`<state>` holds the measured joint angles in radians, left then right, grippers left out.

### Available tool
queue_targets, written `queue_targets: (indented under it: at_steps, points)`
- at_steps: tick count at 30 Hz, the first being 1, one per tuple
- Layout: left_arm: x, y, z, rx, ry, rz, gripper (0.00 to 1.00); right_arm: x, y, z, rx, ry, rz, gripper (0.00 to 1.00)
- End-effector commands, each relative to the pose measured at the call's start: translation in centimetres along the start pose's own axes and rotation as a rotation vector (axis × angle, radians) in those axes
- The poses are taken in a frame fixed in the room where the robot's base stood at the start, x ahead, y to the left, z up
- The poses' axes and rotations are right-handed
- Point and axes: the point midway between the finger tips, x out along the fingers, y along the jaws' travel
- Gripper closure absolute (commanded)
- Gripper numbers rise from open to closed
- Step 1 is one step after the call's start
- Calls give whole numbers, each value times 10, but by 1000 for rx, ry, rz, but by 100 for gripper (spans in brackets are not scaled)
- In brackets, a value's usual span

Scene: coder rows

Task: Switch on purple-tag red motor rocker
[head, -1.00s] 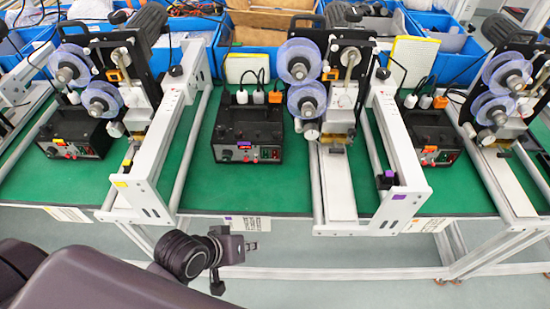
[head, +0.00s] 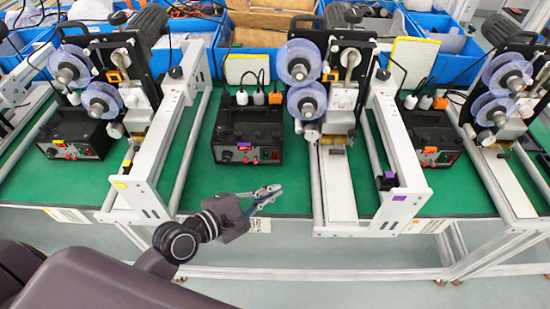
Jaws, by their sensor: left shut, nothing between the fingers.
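The black control box with the purple tag (head: 244,146) stands in the middle of the green bench. Its front panel (head: 240,156) faces me, with a dark knob at left and small red parts (head: 270,154) at right. Which of these is the motor rocker, and its position, is too small to tell. My left gripper (head: 277,193) is shut and empty, at the bench's front edge, below and slightly right of the box's front and apart from it. My right gripper is not in view.
Two similar boxes stand at left with a yellow tag (head: 58,141) and at right with an orange tag (head: 430,150). White rail frames with reel machines stand on both sides; the right frame has a purple mark (head: 399,198). Green bench (head: 225,185) before the middle box is clear.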

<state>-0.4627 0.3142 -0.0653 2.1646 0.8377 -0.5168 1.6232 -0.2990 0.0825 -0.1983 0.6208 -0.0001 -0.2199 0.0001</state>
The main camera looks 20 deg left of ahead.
Motion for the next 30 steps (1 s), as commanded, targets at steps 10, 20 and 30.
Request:
queue_targets:
  at_steps: [10,20,30]
  points:
    - [3,1,-3,4,0,-1,100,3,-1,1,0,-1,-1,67]
    - [33,19,-25,7,0,0,100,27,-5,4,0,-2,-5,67]
    - [57,41,-41,5,1,-2,100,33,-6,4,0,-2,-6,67]
